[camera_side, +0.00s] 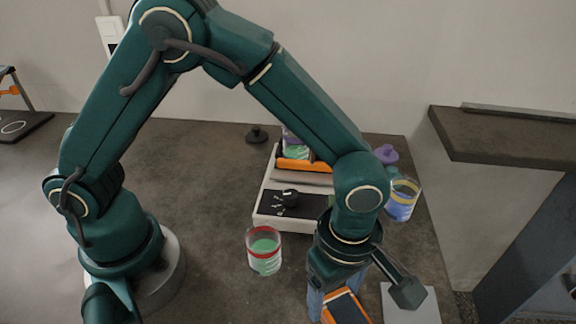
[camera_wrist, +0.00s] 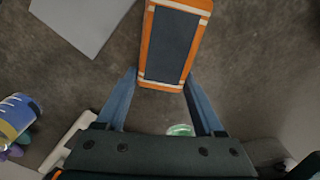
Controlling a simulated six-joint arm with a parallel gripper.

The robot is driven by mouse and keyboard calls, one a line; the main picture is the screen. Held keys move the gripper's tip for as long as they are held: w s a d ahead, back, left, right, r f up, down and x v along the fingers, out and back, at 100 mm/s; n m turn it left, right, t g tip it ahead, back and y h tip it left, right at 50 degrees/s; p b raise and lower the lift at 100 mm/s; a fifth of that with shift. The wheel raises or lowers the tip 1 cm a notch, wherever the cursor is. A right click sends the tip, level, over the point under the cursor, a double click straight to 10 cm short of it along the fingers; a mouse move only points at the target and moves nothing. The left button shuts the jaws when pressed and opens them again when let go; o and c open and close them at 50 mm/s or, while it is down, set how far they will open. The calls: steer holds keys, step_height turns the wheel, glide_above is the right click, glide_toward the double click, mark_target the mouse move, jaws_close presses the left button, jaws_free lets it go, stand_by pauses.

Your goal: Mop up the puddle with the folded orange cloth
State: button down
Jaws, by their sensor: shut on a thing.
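My gripper (camera_side: 337,292) is shut on an orange-edged block with a dark flat face (camera_side: 346,306), low over the front of the table. In the wrist view this orange-edged block (camera_wrist: 170,46) sits between my two blue-grey fingers (camera_wrist: 160,80) and reaches away beyond the fingertips, with pale bands at its corners. I cannot tell whether it is the folded orange cloth, or whether it touches the table. No puddle can be made out in either view.
A light grey plate (camera_side: 410,303) lies right of my gripper. A red-banded jar with green contents (camera_side: 264,250) stands to its left. Behind are a white-framed unit (camera_side: 290,222), a yellow-banded blue jar (camera_side: 402,203) and a black knob (camera_side: 257,135). A raised brown ledge (camera_side: 500,138) is at right.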

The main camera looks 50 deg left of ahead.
steer(key=s+d, duration=0.1)
steer(key=s, duration=0.1)
steer(key=s+d, duration=0.2)
steer(key=shift+s+d, duration=0.1)
steer(key=shift+s, duration=0.05)
step_height(320, 180, up, 8)
stand_by(0.6)
